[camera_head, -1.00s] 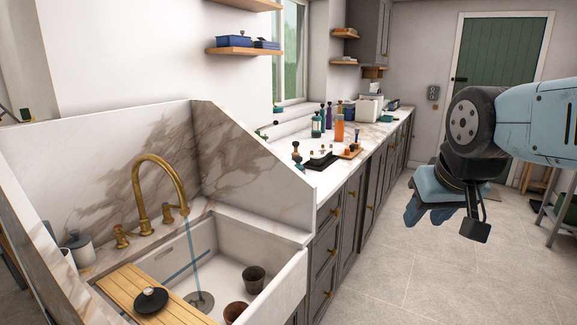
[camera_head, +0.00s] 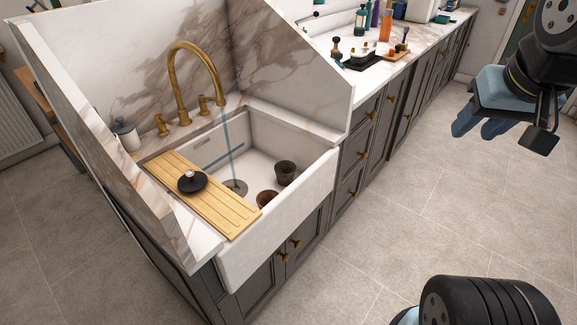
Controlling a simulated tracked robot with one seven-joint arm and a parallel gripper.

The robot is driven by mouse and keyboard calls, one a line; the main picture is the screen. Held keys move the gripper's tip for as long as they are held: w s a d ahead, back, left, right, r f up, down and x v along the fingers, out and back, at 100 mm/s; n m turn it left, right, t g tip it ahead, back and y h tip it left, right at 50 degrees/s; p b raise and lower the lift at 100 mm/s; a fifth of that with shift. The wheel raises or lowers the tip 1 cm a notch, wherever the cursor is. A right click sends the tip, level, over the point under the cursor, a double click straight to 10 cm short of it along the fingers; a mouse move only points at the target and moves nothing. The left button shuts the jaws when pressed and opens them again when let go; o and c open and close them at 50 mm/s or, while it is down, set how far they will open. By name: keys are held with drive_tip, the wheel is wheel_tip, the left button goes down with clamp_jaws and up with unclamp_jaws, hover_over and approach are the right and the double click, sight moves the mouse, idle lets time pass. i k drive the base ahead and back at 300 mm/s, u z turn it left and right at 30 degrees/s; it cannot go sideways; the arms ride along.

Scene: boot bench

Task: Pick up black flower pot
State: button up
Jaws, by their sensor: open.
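The black flower pot (camera_head: 285,172) stands in the white sink (camera_head: 309,190), towards its right side. A brown terracotta pot (camera_head: 267,198) is in the sink just in front of it, near the front wall. My gripper (camera_head: 508,131) is open and empty at the upper right, over the floor and well to the right of the sink. It is far from the black pot.
A wooden draining board (camera_head: 222,205) lies across the sink's left part, with a black lidded object (camera_head: 192,181) on it. Water runs from a brass tap (camera_head: 190,75) behind the sink. A marble side panel (camera_head: 300,82) rises right of the sink. The floor (camera_head: 420,210) in front is clear.

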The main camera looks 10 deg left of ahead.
sight(285, 171)
drive_tip(key=u, duration=1.3)
drive_tip(key=i, duration=0.1)
drive_tip(key=z, duration=3)
drive_tip(key=i, duration=1.3)
drive_tip(key=u, duration=3.3)
